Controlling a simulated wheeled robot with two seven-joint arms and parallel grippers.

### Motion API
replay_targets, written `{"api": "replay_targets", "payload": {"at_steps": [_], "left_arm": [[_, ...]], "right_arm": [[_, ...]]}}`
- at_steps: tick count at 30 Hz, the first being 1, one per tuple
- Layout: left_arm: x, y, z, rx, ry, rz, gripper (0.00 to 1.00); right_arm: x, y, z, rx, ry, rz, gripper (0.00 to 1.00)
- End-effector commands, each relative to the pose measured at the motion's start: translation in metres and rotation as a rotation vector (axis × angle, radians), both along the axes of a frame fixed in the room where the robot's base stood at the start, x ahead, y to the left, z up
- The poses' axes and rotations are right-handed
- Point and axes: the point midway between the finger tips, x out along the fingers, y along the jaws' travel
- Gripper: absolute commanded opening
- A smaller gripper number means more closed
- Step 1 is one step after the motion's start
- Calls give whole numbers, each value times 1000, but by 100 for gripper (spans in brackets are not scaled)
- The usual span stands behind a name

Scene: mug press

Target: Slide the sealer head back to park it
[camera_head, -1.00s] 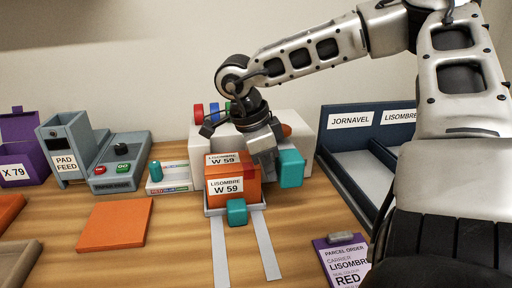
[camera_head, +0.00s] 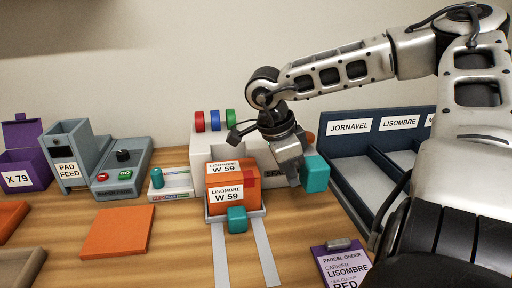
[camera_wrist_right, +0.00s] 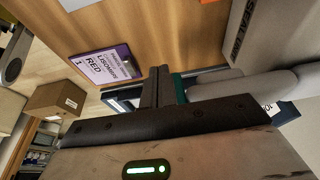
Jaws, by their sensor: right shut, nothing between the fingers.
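The white sealer (camera_head: 258,148) stands against the wall behind the boxes. A teal block (camera_head: 316,174), seemingly the sealer head's handle, is at its right side; a brownish-orange round part (camera_head: 310,138) shows above it. The rest of the head is hidden behind my right gripper. My right gripper (camera_head: 293,178) is shut and empty, pointing down at the teal block's left side; they look in contact. In the right wrist view the shut fingers (camera_wrist_right: 159,88) are right beside the teal block (camera_wrist_right: 179,88). My left gripper is out of view.
An orange W 59 parcel (camera_head: 226,194) sits on a tray with a teal knob (camera_head: 237,219), above two pale rails (camera_head: 266,253). Dark blue bins (camera_head: 375,150) stand right of the sealer. A purple order clipboard (camera_head: 343,265) lies in front. An orange pad (camera_head: 118,231) lies left.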

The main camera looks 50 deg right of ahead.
Motion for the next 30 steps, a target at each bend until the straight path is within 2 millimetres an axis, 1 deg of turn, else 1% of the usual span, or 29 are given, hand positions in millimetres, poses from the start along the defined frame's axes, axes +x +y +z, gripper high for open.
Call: {"api": "replay_targets", "payload": {"at_steps": [1,6,10,16,19,22,23,24,25,27,30], "left_arm": [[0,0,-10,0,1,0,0],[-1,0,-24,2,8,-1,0],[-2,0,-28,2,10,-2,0],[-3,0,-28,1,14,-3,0],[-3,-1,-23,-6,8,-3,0],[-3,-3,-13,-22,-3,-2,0],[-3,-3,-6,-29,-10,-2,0],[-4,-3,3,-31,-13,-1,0],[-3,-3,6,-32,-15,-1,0],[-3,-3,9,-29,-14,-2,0],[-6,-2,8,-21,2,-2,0]], "right_arm": [[3,3,-6,-1,1,0,0],[10,12,-5,-3,1,-1,0],[14,17,-3,-2,1,0,0],[15,19,0,1,1,0,0],[15,18,0,1,0,0,0],[15,18,0,1,-1,0,0],[15,18,2,1,-1,-1,0],[16,18,10,0,-2,-1,0],[16,18,13,0,-2,-1,0],[15,19,20,1,-2,-1,0],[16,19,30,1,-2,-1,0]]}}
